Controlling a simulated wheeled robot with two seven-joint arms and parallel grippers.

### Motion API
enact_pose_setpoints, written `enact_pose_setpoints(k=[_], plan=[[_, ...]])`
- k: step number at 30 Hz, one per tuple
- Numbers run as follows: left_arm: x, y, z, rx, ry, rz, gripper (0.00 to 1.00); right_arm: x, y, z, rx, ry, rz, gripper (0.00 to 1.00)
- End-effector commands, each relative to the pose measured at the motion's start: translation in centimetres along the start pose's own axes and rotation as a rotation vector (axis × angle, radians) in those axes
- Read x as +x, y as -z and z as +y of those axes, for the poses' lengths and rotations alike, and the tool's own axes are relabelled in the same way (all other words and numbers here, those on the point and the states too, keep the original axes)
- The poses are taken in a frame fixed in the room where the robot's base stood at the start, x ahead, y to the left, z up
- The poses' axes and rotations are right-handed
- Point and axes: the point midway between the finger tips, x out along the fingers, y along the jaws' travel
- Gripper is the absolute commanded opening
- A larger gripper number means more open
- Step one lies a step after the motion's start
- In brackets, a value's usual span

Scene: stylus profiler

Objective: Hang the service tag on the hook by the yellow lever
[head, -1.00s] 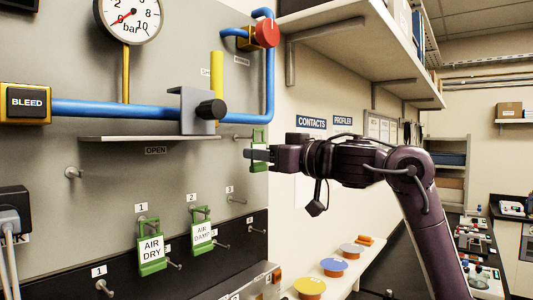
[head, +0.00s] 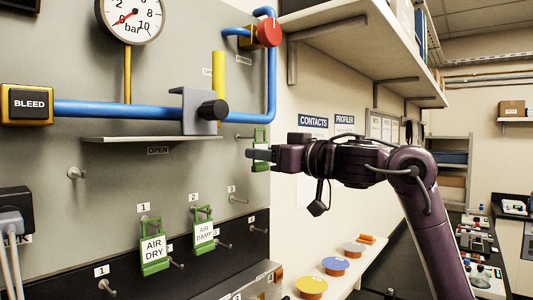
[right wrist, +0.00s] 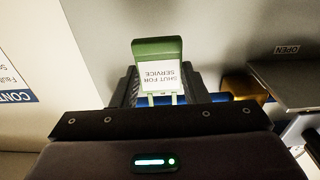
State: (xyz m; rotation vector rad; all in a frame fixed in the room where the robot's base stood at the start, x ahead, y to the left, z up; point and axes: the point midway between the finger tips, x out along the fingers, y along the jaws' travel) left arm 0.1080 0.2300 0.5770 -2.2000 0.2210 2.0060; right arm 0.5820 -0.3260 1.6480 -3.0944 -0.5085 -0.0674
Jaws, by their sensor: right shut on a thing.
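The service tag (head: 261,136) is a green holder with a white label. In the right wrist view the tag (right wrist: 157,75) reads "SHUT FOR SERVICE", upside down. My right gripper (head: 262,154) is shut on it, holding it near the panel's right edge. The yellow lever (head: 218,72) stands upright above the blue pipe, left of and above the tag. A small metal hook (head: 240,136) shows just left of the tag, below the pipe. I cannot tell whether the tag touches this hook. My left gripper is out of view.
A narrow shelf (head: 140,139) and a grey bracket with a black knob (head: 213,109) stick out left of the gripper. Two green tags, AIR DRY (head: 154,248) and AIR DAMP (head: 204,232), hang lower on the panel. A wall shelf (head: 360,40) overhangs my right arm.

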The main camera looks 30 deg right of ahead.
Motion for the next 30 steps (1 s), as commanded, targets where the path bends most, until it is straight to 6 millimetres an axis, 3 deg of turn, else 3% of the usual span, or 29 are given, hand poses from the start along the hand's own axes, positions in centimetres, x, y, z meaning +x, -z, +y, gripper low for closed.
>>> enact_pose_setpoints(k=[30], plan=[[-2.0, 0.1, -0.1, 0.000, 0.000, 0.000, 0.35, 3.5, 0.0, 0.0, 0.000, 0.000, 0.000, 0.00]])
